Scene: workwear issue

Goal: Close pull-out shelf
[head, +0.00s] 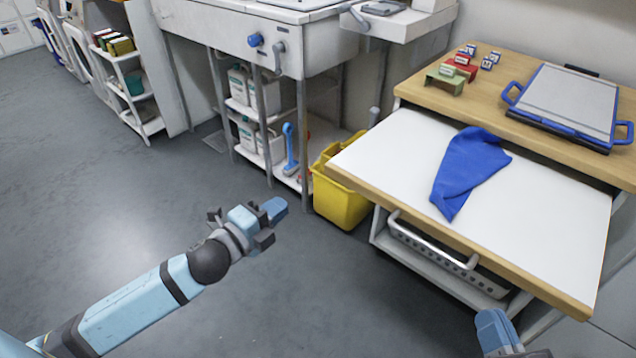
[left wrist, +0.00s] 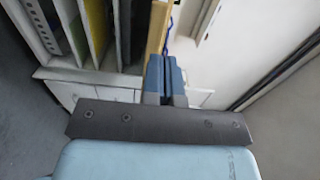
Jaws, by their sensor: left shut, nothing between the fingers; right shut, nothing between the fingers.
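The pull-out shelf (head: 400,150) is a white board with a wooden front edge, drawn out from under a wooden worktop (head: 415,90) at the right of the head view. A blue cloth (head: 468,170) lies crumpled on it. My left gripper (head: 277,207) is shut and empty, in the air to the left of the shelf and apart from it. Its blue fingers also show in the left wrist view (left wrist: 166,75). My right gripper (head: 492,328) is at the bottom edge of the head view, in front of the shelf's front edge, shut and only partly in view.
A yellow bucket (head: 340,200) stands on the floor left of the shelf. The floor at left is clear.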

